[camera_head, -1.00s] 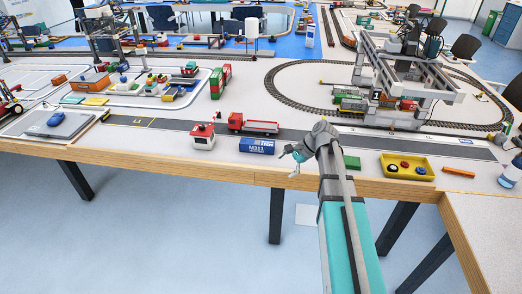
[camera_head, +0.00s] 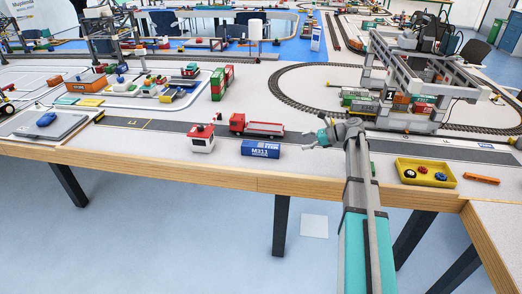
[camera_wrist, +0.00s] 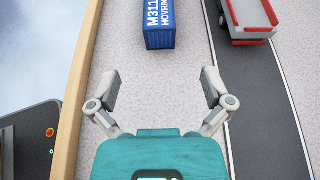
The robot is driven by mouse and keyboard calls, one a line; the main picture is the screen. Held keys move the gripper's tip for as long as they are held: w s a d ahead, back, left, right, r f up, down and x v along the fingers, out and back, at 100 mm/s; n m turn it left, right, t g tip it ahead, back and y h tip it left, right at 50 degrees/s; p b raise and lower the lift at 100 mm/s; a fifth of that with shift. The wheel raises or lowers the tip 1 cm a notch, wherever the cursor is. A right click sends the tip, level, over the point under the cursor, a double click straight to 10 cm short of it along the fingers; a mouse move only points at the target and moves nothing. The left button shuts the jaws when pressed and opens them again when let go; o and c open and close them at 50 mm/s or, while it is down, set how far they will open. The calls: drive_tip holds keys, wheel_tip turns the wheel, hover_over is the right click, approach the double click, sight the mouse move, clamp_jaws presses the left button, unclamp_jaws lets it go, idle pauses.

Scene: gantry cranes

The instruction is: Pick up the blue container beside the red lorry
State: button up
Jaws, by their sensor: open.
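The blue container (camera_head: 260,149) with white lettering lies on the table near its front edge, just in front of the red lorry (camera_head: 257,126) with its flat bed. In the wrist view the blue container (camera_wrist: 158,22) is at the top centre, ahead of the fingers and apart from them, its far end cut off. The lorry's bed (camera_wrist: 247,18) is at the top right. My gripper (camera_head: 312,141) is to the right of the container in the head view. In the wrist view my gripper (camera_wrist: 161,88) is open and empty, with bare table between its fingers.
A small red-and-white building (camera_head: 201,139) stands left of the container. A yellow tray (camera_head: 425,173) with small round items and an orange block (camera_head: 482,180) lie to the right. The table's wooden front edge (camera_wrist: 77,95) runs close along the container's left in the wrist view.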

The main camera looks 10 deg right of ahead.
drive_tip(key=b, duration=0.3)
approach(271, 148)
drive_tip(key=w+a+f, duration=0.2)
drive_tip(key=a+f, duration=0.1)
drive_tip(key=shift+w, duration=0.25)
drive_tip(key=shift+w+a+f, duration=0.2)
drive_tip(key=shift+a, duration=0.35)
drive_tip(key=shift+b+x, duration=1.05)
drive_tip(key=shift+x, duration=1.55)
drive_tip(key=c, duration=1.2)
